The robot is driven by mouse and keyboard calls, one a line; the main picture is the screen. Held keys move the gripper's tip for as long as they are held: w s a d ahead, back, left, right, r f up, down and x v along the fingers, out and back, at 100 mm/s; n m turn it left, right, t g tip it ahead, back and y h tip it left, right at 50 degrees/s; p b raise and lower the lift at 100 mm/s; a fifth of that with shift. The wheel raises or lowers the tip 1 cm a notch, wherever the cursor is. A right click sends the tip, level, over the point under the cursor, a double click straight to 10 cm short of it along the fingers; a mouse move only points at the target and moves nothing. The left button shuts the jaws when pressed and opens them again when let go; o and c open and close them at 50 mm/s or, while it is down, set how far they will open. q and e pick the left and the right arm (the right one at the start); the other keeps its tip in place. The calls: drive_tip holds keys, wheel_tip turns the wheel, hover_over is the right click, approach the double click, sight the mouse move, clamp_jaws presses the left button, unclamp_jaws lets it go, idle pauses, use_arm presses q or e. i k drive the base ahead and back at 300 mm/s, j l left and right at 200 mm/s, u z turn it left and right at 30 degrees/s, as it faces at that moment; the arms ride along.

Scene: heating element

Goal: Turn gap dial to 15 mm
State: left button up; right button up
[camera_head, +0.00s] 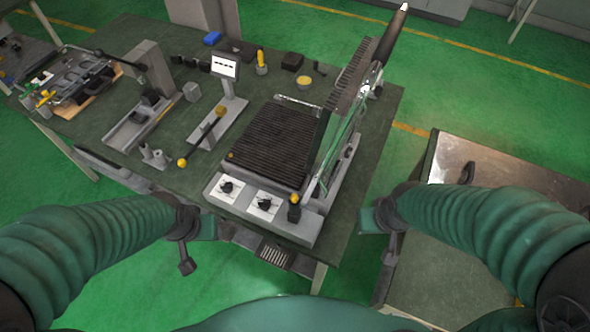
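A grey machine with a dark ribbed plate (272,140) stands on the table. Its front panel carries two black dials on white square plates, a left dial (227,187) and a right dial (265,204). Their markings are too small to read, so I cannot tell which is the gap dial or its setting. My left gripper (187,262) hangs in front of the table edge, left of and below the dials, apart from them. My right gripper (391,252) hangs right of the machine, also touching nothing visible. Both grippers are small and dark, and their finger openings are unclear.
A tilted finned plate (350,90) rises on the machine's right side. A yellow-topped knob (294,198) stands right of the dials. A lever with a yellow ball (182,162) and a small display (225,66) stand to the left. A second table (465,160) is at right.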

sight(227, 187)
drive_tip(key=j, duration=0.55)
drive_tip(key=i+j, duration=0.15)
drive_tip(key=j, duration=0.4)
drive_tip(key=j+u, duration=0.1)
drive_tip(key=j, duration=0.45)
drive_tip(key=i+j, duration=0.35)
drive_tip(key=i, duration=0.1)
